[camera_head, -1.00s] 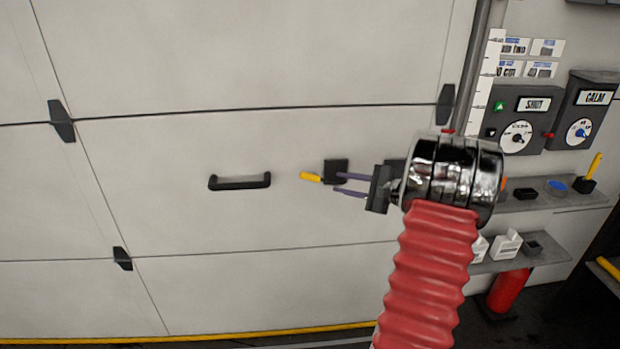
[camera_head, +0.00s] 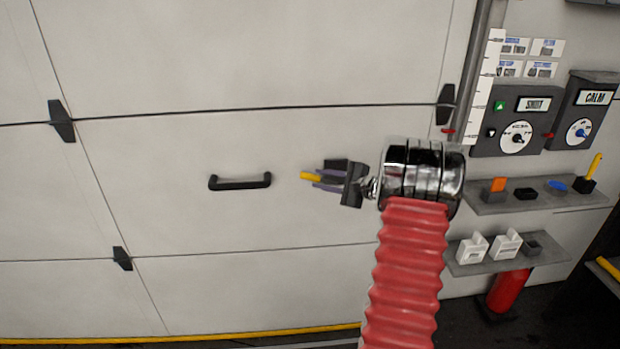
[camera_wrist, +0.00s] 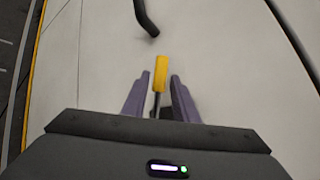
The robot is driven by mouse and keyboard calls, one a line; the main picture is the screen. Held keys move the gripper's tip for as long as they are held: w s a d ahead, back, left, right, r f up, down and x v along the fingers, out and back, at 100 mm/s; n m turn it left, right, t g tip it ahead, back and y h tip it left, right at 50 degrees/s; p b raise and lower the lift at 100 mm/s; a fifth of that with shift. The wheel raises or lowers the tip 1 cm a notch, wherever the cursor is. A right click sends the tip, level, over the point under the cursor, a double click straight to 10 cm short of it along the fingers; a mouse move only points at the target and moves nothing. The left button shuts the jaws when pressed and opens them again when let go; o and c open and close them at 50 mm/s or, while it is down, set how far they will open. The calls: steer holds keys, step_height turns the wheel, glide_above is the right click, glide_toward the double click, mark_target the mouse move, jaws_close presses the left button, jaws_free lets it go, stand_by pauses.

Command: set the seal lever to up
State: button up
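The seal lever is on the pale panelled door, and its yellow handle (camera_head: 311,176) points left in the head view. In the wrist view the yellow handle (camera_wrist: 161,72) lies between the two purple fingers, with a dark stem below it. My gripper (camera_head: 315,179) is at the lever, its fingers on either side of the handle. In the wrist view my gripper (camera_wrist: 161,82) is open, with a gap on each side of the handle. The lever's dark mount is mostly hidden behind my gripper in the head view.
A black door handle (camera_head: 240,182) is left of the lever. Control boxes (camera_head: 513,120) and shelves (camera_head: 500,262) with small items are on the right wall. A red extinguisher (camera_head: 510,290) stands below. The door around the lever is otherwise flat, with dark hinges.

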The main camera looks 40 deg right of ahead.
mark_target(313, 178)
steer(key=x, duration=0.5)
steer(key=shift+w+a+f, duration=0.1)
steer(key=shift+w, duration=0.25)
steer(key=shift+c, duration=0.6)
jaws_close()
steer(key=shift+f, duration=0.1)
steer(key=shift+s, duration=0.1)
